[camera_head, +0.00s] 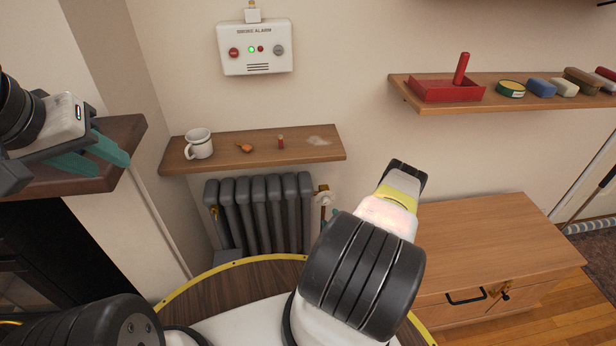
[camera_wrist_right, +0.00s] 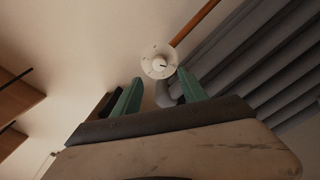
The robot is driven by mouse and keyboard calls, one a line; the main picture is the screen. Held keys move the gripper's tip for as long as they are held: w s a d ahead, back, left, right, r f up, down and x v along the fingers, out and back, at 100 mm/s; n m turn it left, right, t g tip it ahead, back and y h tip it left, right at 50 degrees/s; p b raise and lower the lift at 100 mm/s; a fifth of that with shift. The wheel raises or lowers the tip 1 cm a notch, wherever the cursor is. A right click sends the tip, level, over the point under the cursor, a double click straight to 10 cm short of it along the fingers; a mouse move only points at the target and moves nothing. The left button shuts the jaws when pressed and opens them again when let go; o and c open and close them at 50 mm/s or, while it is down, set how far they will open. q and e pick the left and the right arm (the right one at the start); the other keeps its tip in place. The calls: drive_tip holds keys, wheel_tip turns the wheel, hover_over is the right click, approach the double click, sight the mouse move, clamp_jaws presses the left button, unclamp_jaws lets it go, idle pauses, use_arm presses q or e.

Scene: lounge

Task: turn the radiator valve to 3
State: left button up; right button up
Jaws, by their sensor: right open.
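The radiator (camera_head: 262,212) is dark grey and stands against the wall under a wooden shelf. Its valve (camera_head: 323,197) is at its upper right end, partly hidden by my right arm. In the right wrist view the valve (camera_wrist_right: 159,62) is a round white knob with a dark mark; its numbers are too small to read. My right gripper (camera_wrist_right: 158,88) is open, its green fingers pointing at the knob, one toward each side, apart from it. My left gripper (camera_head: 105,157) is at the far left in front of a dark wooden shelf; its two green fingers show slightly apart.
The shelf (camera_head: 240,153) above the radiator holds a white mug (camera_head: 199,144) and small items. A smoke alarm (camera_head: 255,47) hangs above. A wooden cabinet (camera_head: 490,240) stands at the right. A round table edge (camera_head: 225,268) lies in front of the radiator.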

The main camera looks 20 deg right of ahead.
sight(326, 203)
drive_tip(key=x, duration=0.7)
drive_tip(key=shift+w+d, duration=0.1)
drive_tip(key=shift+w, duration=0.25)
drive_tip(key=shift+c, duration=0.4)
clamp_jaws()
